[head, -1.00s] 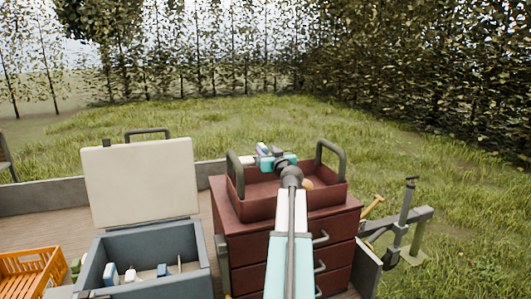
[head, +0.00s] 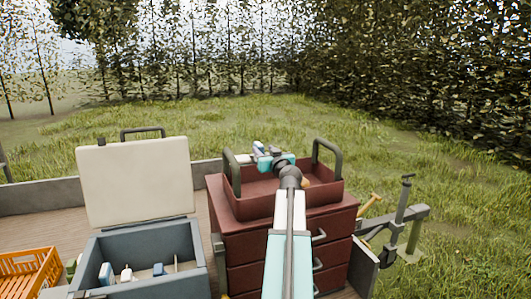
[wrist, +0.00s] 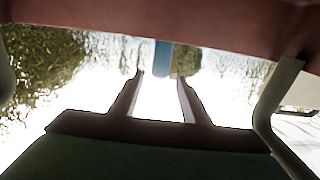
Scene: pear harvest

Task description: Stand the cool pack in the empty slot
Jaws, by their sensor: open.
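My gripper (wrist: 160,78) is open in the wrist view, with its two fingers apart. A blue block, probably the cool pack (wrist: 163,57), shows between and beyond the fingertips, by the red tray's wall; I cannot tell if the fingers reach around it. In the head view my arm reaches over the red tray (head: 327,199), and the fingers cannot be made out. The blue-grey cool box (head: 148,291) stands open at the lower left. Its inside shows a blue-and-white item (head: 106,274), a white item (head: 126,274), a small blue item (head: 158,270) and a thin divider (head: 176,263). The empty slot is not clear.
The tray sits on a red drawer cabinet (head: 245,252) and has two upright green handles (head: 327,150). A small orange-tan item shows in it beside my arm. The box's raised lid (head: 134,183) stands at its back. An orange crate (head: 28,272) lies far left.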

